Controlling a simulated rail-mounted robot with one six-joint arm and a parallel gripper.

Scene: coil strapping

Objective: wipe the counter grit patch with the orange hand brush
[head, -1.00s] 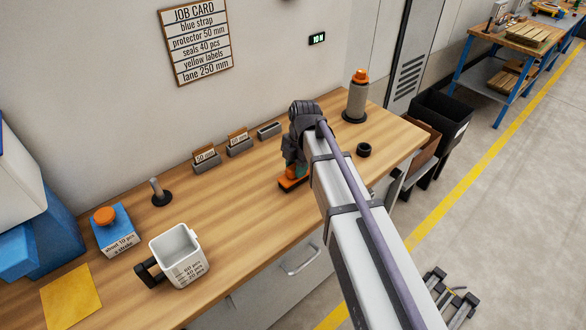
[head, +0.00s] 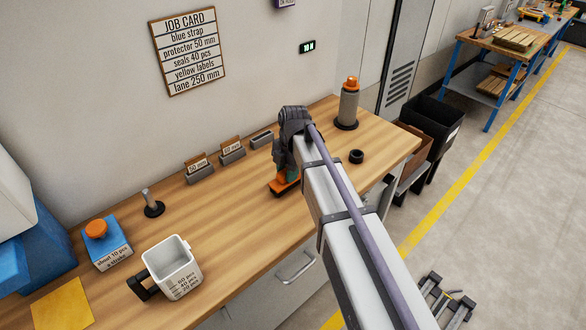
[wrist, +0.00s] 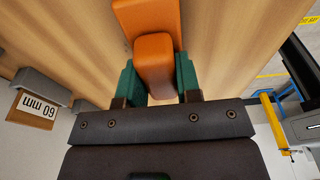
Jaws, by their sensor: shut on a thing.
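The orange hand brush (head: 281,188) is at the middle of the wooden counter (head: 218,218), in the head view, low over or on its top; I cannot tell whether it touches. My gripper (head: 286,174) is above the brush and shut on it. In the wrist view, the green fingers of my gripper (wrist: 158,82) stand on both sides of the brush's orange handle (wrist: 155,55). No grit patch can be made out in either view; the brush and my arm hide part of the counter.
A black ring (head: 356,156) and an orange-topped cylinder (head: 347,108) stand right of my arm. A white cup (head: 172,268) and a blue box (head: 106,247) are at left. Bare counter lies left of the brush.

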